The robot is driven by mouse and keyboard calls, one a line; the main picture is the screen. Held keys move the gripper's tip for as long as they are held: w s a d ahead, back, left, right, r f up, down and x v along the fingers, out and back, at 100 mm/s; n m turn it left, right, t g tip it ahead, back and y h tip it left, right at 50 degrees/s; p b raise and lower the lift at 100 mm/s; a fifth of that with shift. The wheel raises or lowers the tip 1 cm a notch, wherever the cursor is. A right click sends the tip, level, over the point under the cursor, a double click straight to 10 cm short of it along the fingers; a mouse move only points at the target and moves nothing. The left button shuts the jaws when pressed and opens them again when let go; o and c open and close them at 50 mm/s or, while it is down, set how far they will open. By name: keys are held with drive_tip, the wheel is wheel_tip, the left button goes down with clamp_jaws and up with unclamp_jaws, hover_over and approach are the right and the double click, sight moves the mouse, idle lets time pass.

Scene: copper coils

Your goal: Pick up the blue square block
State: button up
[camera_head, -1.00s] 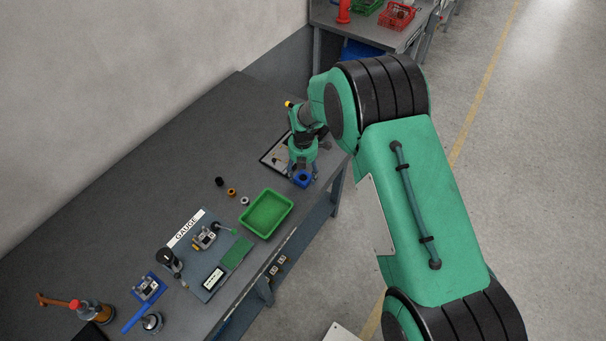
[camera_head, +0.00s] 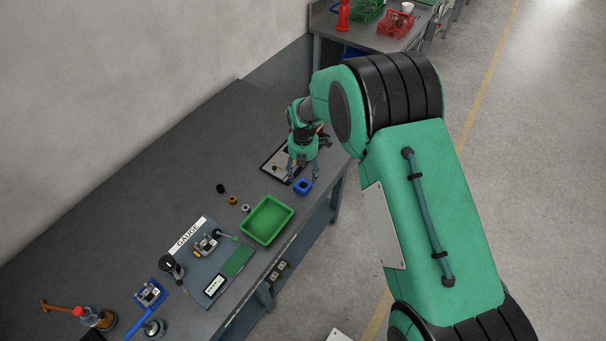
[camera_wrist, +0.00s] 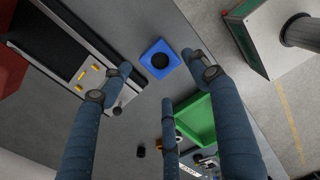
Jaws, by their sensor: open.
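The blue square block (camera_head: 304,191) sits on the grey bench near its front edge and has a dark round hole in its top. It also shows in the wrist view (camera_wrist: 160,46), upper middle, beyond and between my spread fingertips. My gripper (camera_head: 303,174) is open and empty, pointing down just above and slightly behind the block. In the wrist view its three blue fingers (camera_wrist: 157,68) are apart, with a gap on each side of the block. No finger visibly touches it.
A green tray (camera_head: 243,225) stands left of the block. Small rings and a black piece lie beyond it. A dark-framed board (camera_head: 270,167) lies behind my gripper. A gauge plate (camera_head: 203,298) and tools occupy the near left. The bench edge is close to the block.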

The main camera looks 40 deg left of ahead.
drive_tip(key=shift+r, duration=0.4)
drive_tip(key=shift+o, duration=1.4)
wheel_tip(320, 180, up, 6)
drive_tip(key=w+m+g, duration=0.1)
drive_tip(key=m, duration=0.3)
drive_tip(key=shift+w+d+m+y, duration=0.3)
drive_tip(key=shift+d, duration=0.1)
drive_tip(key=shift+s+a+f, duration=0.1)
drive_tip(key=shift+s+f, duration=0.05)
drive_tip(key=shift+f, duration=1.25)
drive_tip(key=shift+s+a+f, duration=0.1)
drive_tip(key=shift+s+f, duration=0.1)
drive_tip(key=shift+f, duration=1.2)
drive_tip(key=shift+s+f, duration=0.15)
drive_tip(key=shift+f, duration=1.25)
